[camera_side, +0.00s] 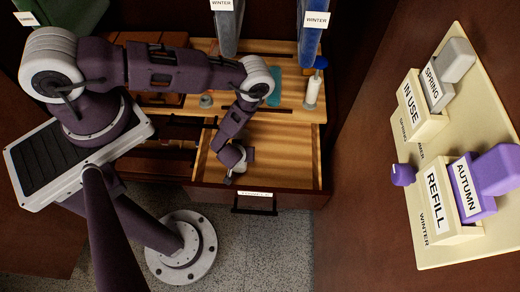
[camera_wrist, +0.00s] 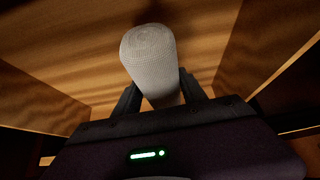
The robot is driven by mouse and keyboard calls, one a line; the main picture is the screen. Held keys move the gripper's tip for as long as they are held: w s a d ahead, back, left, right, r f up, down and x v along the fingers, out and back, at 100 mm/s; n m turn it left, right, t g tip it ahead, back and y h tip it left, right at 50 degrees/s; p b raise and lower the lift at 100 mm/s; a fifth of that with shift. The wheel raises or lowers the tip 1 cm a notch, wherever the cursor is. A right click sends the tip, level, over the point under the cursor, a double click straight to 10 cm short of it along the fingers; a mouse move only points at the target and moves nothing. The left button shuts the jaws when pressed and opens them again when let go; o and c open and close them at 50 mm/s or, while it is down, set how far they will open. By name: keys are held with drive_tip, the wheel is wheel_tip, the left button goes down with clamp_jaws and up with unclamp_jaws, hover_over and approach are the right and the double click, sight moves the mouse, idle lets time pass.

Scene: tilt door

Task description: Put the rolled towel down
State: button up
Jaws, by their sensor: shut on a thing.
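The rolled towel (camera_wrist: 150,55) is a pale grey-white roll with a woven texture, seen in the wrist view. My gripper (camera_wrist: 160,88) is shut on it, with one dark finger on each side. The roll sticks out past the fingers, over the wooden floor of an open drawer. I cannot tell whether it touches that floor. In the side view, my gripper (camera_side: 231,176) points down into the left part of the open drawer (camera_side: 290,165). The towel cannot be made out there, hidden by my wrist and the drawer front.
Drawer walls stand on both sides in the wrist view (camera_wrist: 262,45). The right part of the drawer is bare. Behind it, a wooden shelf holds a white bottle (camera_side: 312,92) and a teal item (camera_side: 274,86). A board at right carries labelled holders, including REFILL (camera_side: 437,200).

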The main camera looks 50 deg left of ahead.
drive_tip(key=w+f, duration=0.1)
drive_tip(key=w, duration=0.2)
drive_tip(key=w+f, duration=0.4)
drive_tip(key=w, duration=0.1)
drive_tip(key=shift+w+d+f, duration=0.15)
drive_tip(key=shift+w+d, duration=0.2)
drive_tip(key=o, duration=1.5)
